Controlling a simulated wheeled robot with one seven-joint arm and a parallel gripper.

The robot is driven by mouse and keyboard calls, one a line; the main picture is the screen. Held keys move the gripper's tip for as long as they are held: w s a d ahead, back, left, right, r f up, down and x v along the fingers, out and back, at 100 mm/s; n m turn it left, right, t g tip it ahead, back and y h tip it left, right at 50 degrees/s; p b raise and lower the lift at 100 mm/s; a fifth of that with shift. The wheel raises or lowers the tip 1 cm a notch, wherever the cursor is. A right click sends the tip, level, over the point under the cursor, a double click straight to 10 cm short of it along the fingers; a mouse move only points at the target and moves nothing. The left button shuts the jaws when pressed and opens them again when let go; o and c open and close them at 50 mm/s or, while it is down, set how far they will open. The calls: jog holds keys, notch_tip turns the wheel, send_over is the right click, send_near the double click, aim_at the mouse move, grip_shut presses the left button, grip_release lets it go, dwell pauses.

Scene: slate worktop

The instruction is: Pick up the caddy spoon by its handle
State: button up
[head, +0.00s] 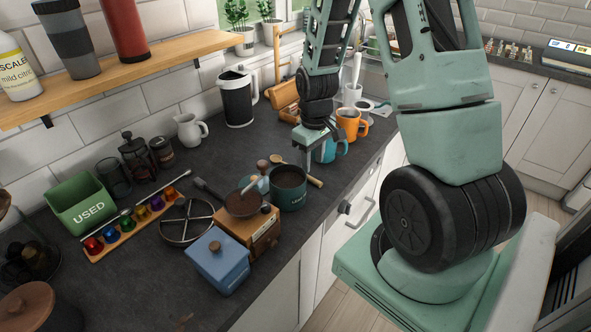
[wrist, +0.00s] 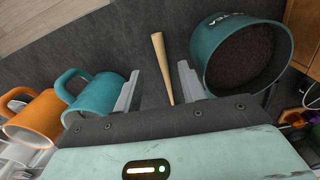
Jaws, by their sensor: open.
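The caddy spoon's pale wooden handle (wrist: 160,62) shows in the wrist view between the two fingers of my gripper (wrist: 159,72). The fingers are apart, with a gap on each side of the handle. The lower part of the spoon is hidden behind the gripper body. In the head view, the handle end (head: 315,181) sticks out to the right of the teal canister, and a wooden piece (head: 276,158), perhaps the spoon's bowl, shows behind it. There my gripper (head: 314,146) is above and behind the handle end, open and empty.
The teal canister (wrist: 240,55) of dark grounds stands close to the right finger in the wrist view. A teal mug (wrist: 98,97) is close to the left finger, with an orange mug (wrist: 35,118) beyond. A wooden grinder (head: 250,228) stands in front of the canister.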

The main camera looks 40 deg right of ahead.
aim_at(311, 177)
jog(key=shift+a+f+p, duration=0.15)
jog(key=shift+f+p, duration=0.55)
jog(key=shift+f, duration=1.8)
grip_shut()
